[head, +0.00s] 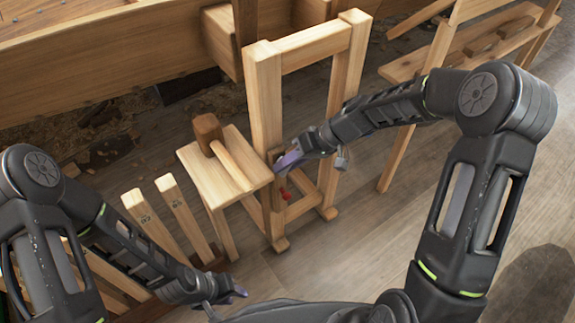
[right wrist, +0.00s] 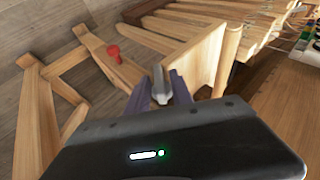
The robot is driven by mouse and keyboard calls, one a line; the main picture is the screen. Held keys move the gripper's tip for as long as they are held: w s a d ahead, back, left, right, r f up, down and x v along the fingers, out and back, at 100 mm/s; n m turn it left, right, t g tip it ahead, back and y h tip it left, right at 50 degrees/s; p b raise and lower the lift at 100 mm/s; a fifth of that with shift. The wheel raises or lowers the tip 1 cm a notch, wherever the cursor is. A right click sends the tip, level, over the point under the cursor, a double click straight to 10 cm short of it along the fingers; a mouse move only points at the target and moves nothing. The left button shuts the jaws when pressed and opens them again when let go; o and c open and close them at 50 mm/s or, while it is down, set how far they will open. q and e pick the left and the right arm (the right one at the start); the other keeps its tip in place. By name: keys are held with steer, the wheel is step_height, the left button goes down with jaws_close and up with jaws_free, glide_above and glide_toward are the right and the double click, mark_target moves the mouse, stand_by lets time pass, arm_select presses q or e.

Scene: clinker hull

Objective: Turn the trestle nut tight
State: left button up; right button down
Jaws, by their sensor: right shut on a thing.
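The wooden trestle (head: 264,95) stands upright in the middle of the head view. A small red part (head: 285,194) sits low on its near side; it also shows in the right wrist view (right wrist: 113,53). I cannot tell whether this is the nut. My right gripper (head: 287,160) is at the near post, a little above the red part and apart from it. In the right wrist view its purple fingers (right wrist: 161,90) are shut on a grey metal piece (right wrist: 159,80). The fingers partly hide that piece. My left gripper (head: 238,291) is low in front, away from the trestle; its finger gap is unclear.
A small wooden stool (head: 195,172) with a mallet (head: 208,132) on it stands left of the trestle. Wooden slats (head: 183,213) stand front left. The planked hull (head: 110,65) fills the back left. A wooden bench (head: 470,45) is at the right. Floor between is clear.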

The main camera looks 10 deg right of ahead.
steer(key=y+b, duration=0.1)
steer(key=b, duration=0.1)
steer(key=y+b, duration=0.2)
steer(key=shift+w+d+f+m+g, duration=0.1)
steer(key=shift+d+f+m+g, duration=0.1)
steer(key=shift+f+m+g, duration=0.15)
steer(key=m+y+b, duration=0.1)
steer(key=y+b, duration=0.1)
steer(key=shift+y+b, duration=0.35)
steer(key=shift+y, duration=0.05)
steer(key=shift+r+g+y+b, duration=0.1)
steer(key=shift+g+y+b, duration=0.15)
steer(key=shift+y+b, duration=0.4)
steer(key=shift+m, duration=0.25)
steer(key=c, duration=1.5)
jaws_free()
